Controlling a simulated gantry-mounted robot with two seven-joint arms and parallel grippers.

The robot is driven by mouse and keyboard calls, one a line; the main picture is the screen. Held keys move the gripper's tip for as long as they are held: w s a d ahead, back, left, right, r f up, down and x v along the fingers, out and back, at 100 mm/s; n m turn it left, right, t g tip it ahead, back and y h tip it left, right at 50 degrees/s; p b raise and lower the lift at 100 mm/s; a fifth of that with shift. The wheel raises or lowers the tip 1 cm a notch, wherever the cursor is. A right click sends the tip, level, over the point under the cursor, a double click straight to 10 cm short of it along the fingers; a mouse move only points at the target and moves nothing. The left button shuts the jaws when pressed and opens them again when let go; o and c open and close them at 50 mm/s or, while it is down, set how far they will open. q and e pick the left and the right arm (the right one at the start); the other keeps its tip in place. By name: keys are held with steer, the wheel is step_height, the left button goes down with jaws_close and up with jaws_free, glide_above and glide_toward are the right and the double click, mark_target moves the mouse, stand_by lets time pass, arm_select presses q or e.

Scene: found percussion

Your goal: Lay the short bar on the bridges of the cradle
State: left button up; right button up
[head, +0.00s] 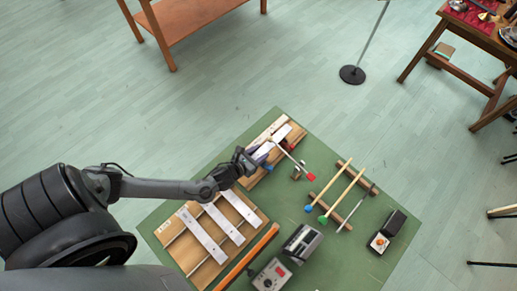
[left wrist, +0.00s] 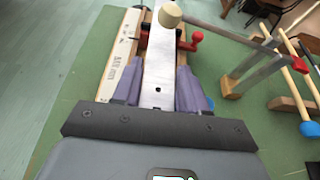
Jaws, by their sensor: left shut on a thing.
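The short bar (left wrist: 158,72) is a silver-grey flat plate with a small hole. It lies between the purple finger pads of my left gripper (left wrist: 160,90), which is shut on it. In the head view my left gripper (head: 256,161) is over the upper wooden cradle (head: 257,178), and a pale end of the bar (head: 282,132) shows beyond it. In the left wrist view the cradle's light, lettered side (left wrist: 122,80) runs along the bar's left. The bridges are mostly hidden, so I cannot tell whether the bar touches them. My right gripper is not in view.
A wooden board with three bars (head: 206,234) lies nearer. Mallets on a rack (head: 338,187), recorder-like boxes (head: 302,242) and a pedal box (head: 379,242) stand right on the green mat (head: 335,262).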

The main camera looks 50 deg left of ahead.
arm_select(q)
steer(key=shift+f, duration=0.15)
stand_by(0.3)
steer(key=o, duration=1.3)
steer(key=shift+s, duration=0.1)
